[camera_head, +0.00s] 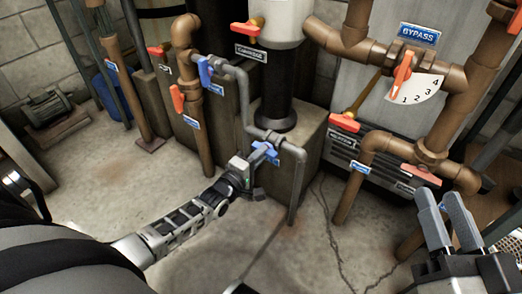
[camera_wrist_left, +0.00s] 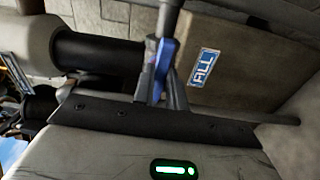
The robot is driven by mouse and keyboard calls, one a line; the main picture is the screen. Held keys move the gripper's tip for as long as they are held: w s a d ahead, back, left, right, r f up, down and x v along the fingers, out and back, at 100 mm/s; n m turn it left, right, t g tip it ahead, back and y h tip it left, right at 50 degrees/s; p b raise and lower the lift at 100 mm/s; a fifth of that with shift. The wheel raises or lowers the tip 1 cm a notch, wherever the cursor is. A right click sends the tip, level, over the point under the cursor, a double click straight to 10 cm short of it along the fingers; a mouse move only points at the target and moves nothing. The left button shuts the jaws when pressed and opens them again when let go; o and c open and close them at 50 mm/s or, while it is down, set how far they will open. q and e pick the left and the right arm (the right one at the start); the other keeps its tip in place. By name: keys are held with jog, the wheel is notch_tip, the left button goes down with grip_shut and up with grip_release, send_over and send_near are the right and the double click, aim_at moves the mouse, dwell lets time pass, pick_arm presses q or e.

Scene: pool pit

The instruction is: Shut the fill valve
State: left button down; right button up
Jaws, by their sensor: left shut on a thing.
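A blue valve handle (camera_head: 268,151) sits on the lower grey pipe, just before the pipe bends down to the floor. My left gripper (camera_head: 256,162) is shut on this handle. In the left wrist view the blue handle (camera_wrist_left: 164,55) is between the two dark fingers (camera_wrist_left: 160,85). A blue label (camera_wrist_left: 204,67) is beside it, its text sideways and only partly readable, perhaps "FILL". The fingers hide part of the handle. My right gripper (camera_head: 437,198) is at the right, its two grey fingers apart and empty.
Another blue handle (camera_head: 206,69) is higher on the grey pipe. Brown pipes carry red handles (camera_head: 177,98). A "BYPASS" sign (camera_head: 419,34) hangs over a red pointer (camera_head: 402,72) on a numbered dial. Brown pipes (camera_head: 385,145) stand near my right gripper. The concrete floor (camera_head: 130,190) at left is clear.

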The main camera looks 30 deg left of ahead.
pick_arm(q)
jog(key=m+p, duration=0.1)
jog(key=m, duration=1.7)
jog(key=shift+p, duration=0.3)
jog(key=c, duration=1.3)
grip_release()
jog(key=s+p, duration=0.1)
jog(key=s, duration=0.1)
jog(key=s+p, duration=0.1)
jog(key=s, duration=0.1)
jog(key=s+p, duration=0.1)
jog(key=s, duration=0.2)
jog(key=shift+a, duration=0.3)
